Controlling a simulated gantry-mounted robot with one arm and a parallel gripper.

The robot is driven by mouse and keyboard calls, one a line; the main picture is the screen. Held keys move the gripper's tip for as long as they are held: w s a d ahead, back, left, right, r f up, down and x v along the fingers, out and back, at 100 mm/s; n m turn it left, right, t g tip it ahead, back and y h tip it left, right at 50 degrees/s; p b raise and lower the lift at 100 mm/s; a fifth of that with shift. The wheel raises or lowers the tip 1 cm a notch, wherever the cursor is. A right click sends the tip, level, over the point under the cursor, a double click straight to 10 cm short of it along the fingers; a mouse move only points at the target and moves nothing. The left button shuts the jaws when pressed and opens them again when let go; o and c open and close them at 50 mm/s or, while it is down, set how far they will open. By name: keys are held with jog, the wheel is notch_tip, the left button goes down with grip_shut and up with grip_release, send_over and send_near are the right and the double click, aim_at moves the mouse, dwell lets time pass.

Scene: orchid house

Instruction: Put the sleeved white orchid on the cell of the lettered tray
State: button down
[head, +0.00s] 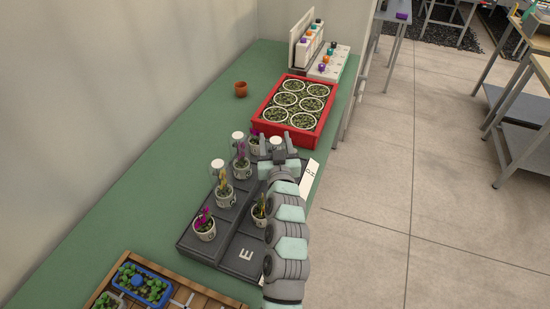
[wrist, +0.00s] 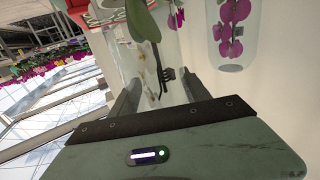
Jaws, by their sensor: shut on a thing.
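The sleeved white orchid (wrist: 152,62) shows between my fingers in the wrist view, with pale blooms, a dark stem and a green leaf inside a clear sleeve. My gripper (head: 278,146) is shut on it; the fingers also show in the wrist view (wrist: 160,88). In the head view my gripper and arm hide most of this orchid, and its pot cannot be seen. The dark grey lettered tray (head: 200,248) lies below my arm, with a white E on a bare near cell. My arm covers part of its right side.
Several potted orchids, including a magenta one (head: 204,222) and a yellow one (head: 225,188), stand on the tray. A sleeved magenta orchid (wrist: 235,35) is close at right in the wrist view. A red crate (head: 318,136) of pots lies beyond. Green bench at left is clear around a terracotta pot (head: 241,89).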

jog(key=shift+f+b, duration=0.7)
jog(key=shift+f, duration=2.4)
jog(key=shift+f, duration=0.1)
jog(key=c, duration=0.5)
grip_release()
jog(key=shift+s+r, duration=0.1)
jog(key=shift+r, duration=0.15)
jog(key=s+p, duration=0.1)
jog(key=s, duration=1)
jog(key=shift+s+d, duration=0.35)
jog(key=shift+d, duration=0.1)
